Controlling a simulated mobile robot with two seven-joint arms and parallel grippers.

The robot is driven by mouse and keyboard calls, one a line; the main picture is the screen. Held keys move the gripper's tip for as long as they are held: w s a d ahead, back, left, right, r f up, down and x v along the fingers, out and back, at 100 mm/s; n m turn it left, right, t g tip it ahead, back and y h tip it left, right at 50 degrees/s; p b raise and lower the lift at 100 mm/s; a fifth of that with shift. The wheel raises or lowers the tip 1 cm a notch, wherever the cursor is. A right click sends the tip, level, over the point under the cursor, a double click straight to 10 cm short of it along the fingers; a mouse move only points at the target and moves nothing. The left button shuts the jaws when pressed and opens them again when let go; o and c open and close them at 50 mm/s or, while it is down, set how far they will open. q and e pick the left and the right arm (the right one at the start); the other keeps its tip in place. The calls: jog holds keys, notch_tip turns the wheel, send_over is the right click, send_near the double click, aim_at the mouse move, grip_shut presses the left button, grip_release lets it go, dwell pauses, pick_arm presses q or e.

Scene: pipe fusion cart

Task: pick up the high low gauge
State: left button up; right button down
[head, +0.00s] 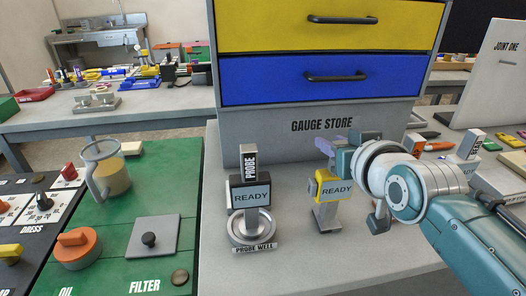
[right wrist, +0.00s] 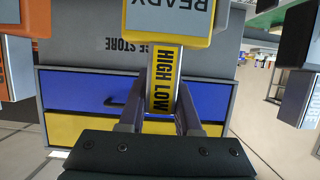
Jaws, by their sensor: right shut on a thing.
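The high low gauge (head: 328,188) is a yellow-framed unit with a grey READY screen, upright over a grey stand (head: 327,215) in the head view. In the right wrist view its yellow HIGH LOW handle (right wrist: 164,80) lies between my purple fingers. My right gripper (head: 327,147) comes in from the right above the screen and is shut on this handle; it also shows in the right wrist view (right wrist: 166,105). I cannot tell whether the gauge is clear of its stand. My left gripper is not in view.
A probe gauge (head: 250,194) stands left of the high low gauge in a round probe well (head: 252,229). The gauge store (head: 320,130), with yellow and blue drawers, rises behind. A white panel (head: 494,75) and loose tools are at the right. Bare bench lies in front.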

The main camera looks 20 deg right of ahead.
jog(key=shift+r, duration=0.15)
dwell(0.5)
jog(key=shift+r, duration=0.3)
notch_tip(320, 180, up, 19)
jog(key=p, duration=0.4)
jog(key=shift+r, duration=0.1)
jog(key=c, duration=1.2)
grip_release()
grip_shut()
